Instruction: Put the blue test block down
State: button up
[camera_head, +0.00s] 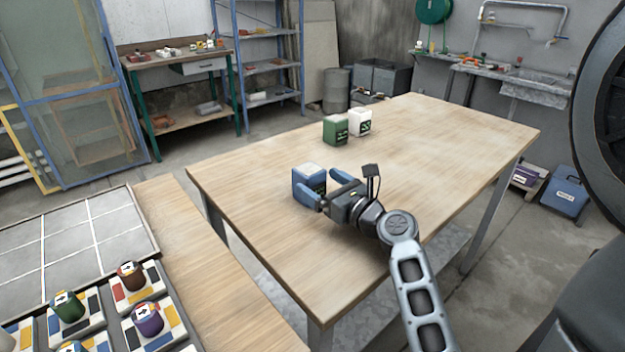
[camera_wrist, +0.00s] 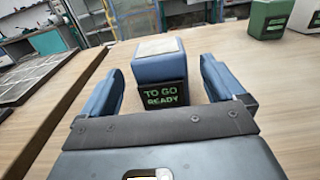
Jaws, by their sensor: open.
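The blue test block (camera_head: 309,180) stands upright on the wooden table (camera_head: 262,222), near its left edge. It has a pale top and a dark front panel with green letters reading "TO GO READY". In the wrist view the blue block (camera_wrist: 158,66) sits between the two blue fingers of my gripper (camera_wrist: 160,82), with a visible gap on each side. My gripper (camera_head: 325,187) is open around the block at table height. The fingers hide part of the block in the head view.
A green block (camera_head: 335,131) and a white block (camera_head: 360,121) stand farther back on the table. The table's right side is clear. A lower wooden bench (camera_head: 215,270) at left holds a grey gridded tray (camera_head: 70,240) and several coloured knobs on patterned bases.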

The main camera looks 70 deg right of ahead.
jog(key=b+v, duration=0.1)
jog(key=v, duration=0.6)
jog(key=shift+s+a, duration=0.15)
jog(key=shift+s, duration=0.2)
